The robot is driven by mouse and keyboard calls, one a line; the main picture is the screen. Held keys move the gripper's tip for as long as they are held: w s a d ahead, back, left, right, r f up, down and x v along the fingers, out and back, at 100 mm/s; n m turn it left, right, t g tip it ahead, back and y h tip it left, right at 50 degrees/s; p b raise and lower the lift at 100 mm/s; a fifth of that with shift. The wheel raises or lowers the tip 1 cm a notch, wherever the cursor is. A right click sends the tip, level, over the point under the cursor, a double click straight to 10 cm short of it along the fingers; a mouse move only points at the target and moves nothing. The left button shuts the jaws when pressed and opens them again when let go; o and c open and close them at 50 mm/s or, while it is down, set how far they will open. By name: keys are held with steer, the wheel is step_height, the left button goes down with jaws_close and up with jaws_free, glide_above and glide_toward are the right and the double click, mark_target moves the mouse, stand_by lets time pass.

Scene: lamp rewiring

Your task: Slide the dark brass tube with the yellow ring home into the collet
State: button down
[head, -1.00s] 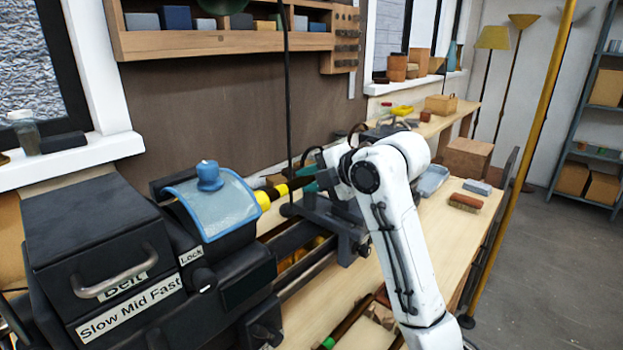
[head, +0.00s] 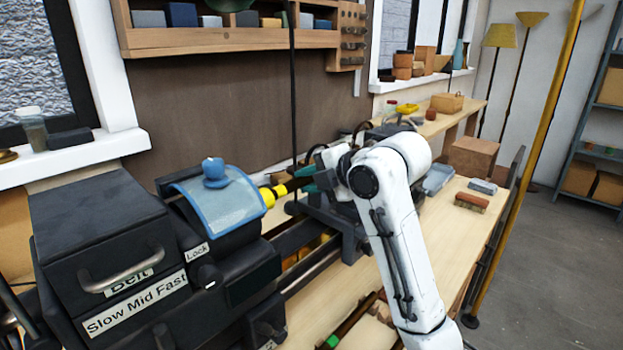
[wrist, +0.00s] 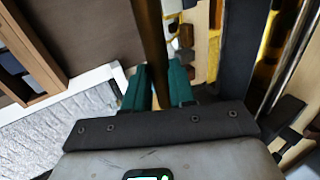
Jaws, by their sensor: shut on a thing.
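The dark brass tube (head: 292,186) lies about level, pointing left at the lathe headstock. Its yellow ring (head: 280,190) is close beside a yellow piece (head: 268,197) at the headstock's nose, where the collet appears to be. I cannot tell whether the two touch, and the tube's tip is hidden. My gripper (head: 307,179) is shut on the tube, right of the ring. In the wrist view, the teal fingers (wrist: 160,88) stand on either side of the brass tube (wrist: 151,45).
The headstock's blue-edged clear guard (head: 222,200) with a blue knob sits over the nose. A dark upright rod (head: 293,100) rises just behind the tube. Dark lathe bed rails (head: 300,240) run beneath. A brush (head: 471,202) lies on the bench at right.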

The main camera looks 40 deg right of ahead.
steer(key=shift+a, duration=0.65)
steer(key=c, duration=0.9)
jaws_free()
steer(key=shift+o, duration=0.2)
steer(key=v, duration=1)
steer(key=shift+s+r+b, duration=0.2)
steer(key=shift+s+b, duration=0.15)
steer(key=shift+b, duration=0.05)
